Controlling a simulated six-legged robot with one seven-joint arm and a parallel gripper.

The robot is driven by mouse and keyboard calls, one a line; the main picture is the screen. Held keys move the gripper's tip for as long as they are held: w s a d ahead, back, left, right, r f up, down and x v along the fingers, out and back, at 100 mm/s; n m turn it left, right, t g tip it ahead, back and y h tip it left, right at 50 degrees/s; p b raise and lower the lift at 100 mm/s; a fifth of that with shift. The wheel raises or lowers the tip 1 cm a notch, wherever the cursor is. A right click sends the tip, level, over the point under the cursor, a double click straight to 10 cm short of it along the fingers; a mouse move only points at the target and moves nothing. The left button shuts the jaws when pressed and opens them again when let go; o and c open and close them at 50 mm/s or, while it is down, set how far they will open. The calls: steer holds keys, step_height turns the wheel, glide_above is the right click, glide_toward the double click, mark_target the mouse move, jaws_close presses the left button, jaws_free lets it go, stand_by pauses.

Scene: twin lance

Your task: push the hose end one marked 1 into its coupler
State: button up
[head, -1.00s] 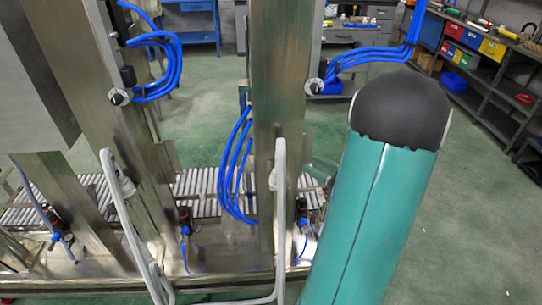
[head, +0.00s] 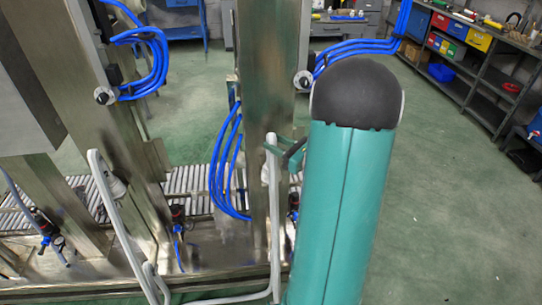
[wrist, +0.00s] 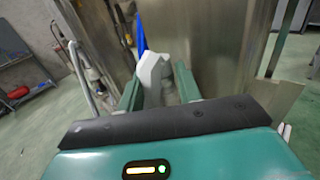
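In the head view my gripper (head: 287,151) shows only in part beside the right steel column, mostly hidden by my teal arm. In the wrist view its two teal fingers (wrist: 158,85) stand apart. A pale faceted block (wrist: 151,70) shows between their tips, with a blue hose (wrist: 140,33) just above it. I cannot tell whether the fingers grip the block, or whether it is the hose end marked 1. No number is readable. Blue hoses (head: 220,165) hang in loops along the right column. I cannot make out the coupler.
The right steel column (head: 258,75) stands close to my gripper. Bent pale tube rails (head: 273,215) rise in front of it. A roller conveyor (head: 190,180) runs behind. Shelves with bins (head: 470,62) line the far right. Green floor is open on the right.

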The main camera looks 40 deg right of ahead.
steer(key=shift+w+a, duration=0.2)
steer(key=shift+w, duration=0.95)
steer(key=shift+s, duration=0.1)
jaws_close()
steer(key=shift+r, duration=0.1)
